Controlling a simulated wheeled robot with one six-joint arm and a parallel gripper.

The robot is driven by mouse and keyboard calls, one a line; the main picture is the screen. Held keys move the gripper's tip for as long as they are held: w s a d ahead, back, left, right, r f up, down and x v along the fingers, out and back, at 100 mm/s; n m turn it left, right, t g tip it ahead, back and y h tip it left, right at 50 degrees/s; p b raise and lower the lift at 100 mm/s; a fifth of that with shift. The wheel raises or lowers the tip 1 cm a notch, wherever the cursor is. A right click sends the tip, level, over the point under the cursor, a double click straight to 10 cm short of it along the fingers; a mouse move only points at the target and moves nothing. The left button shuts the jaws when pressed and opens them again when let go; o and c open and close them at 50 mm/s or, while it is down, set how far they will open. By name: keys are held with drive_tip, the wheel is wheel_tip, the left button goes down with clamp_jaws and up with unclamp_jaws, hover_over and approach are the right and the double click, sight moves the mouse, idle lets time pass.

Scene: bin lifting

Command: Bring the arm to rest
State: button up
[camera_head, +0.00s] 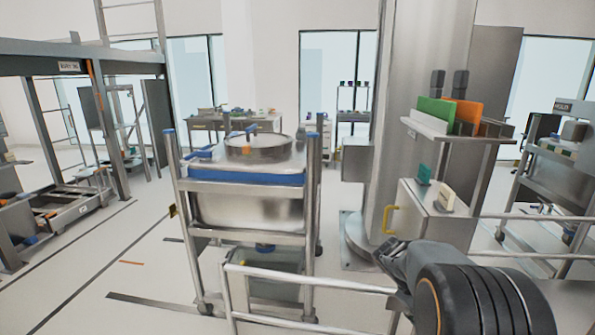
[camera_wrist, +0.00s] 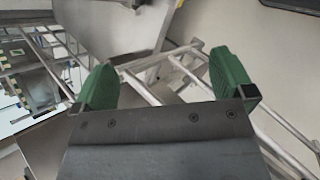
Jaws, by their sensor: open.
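My gripper (camera_wrist: 165,90) shows in the wrist view with its two green fingers wide apart. Nothing is between the fingers. Behind them are pale metal rails and floor. In the head view my arm is at the lower right, in front of the column and cabinet, with its dark round joint close to the camera. The gripper's fingers cannot be made out in the head view.
A steel bin (camera_head: 247,207) with a round lid (camera_head: 258,147) stands in a wheeled frame at the centre. A grey rail (camera_head: 310,281) crosses in front of me. A steel cabinet (camera_head: 437,225) and a shelf with green and orange boards (camera_head: 437,110) stand right. Floor at left is open.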

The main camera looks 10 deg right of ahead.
drive_tip(key=s+a+r+m+t+y+p, duration=0.1)
drive_tip(key=s+a+r+t+y+p, duration=0.2)
drive_tip(key=a+r, duration=0.5)
drive_tip(key=s+a+r+m+t+y+p, duration=0.1)
drive_tip(key=s+a+r+t+y+p, duration=0.3)
drive_tip(key=a, duration=0.9)
wheel_tip(320, 180, up, 5)
drive_tip(key=s+p, duration=0.2)
drive_tip(key=p, duration=0.2)
drive_tip(key=shift+r+t, duration=0.15)
drive_tip(key=shift+t, duration=0.15)
drive_tip(key=shift+s+a+y, duration=0.15)
drive_tip(key=shift+a+y, duration=0.2)
drive_tip(key=shift+y, duration=0.05)
drive_tip(key=shift+c, duration=0.2)
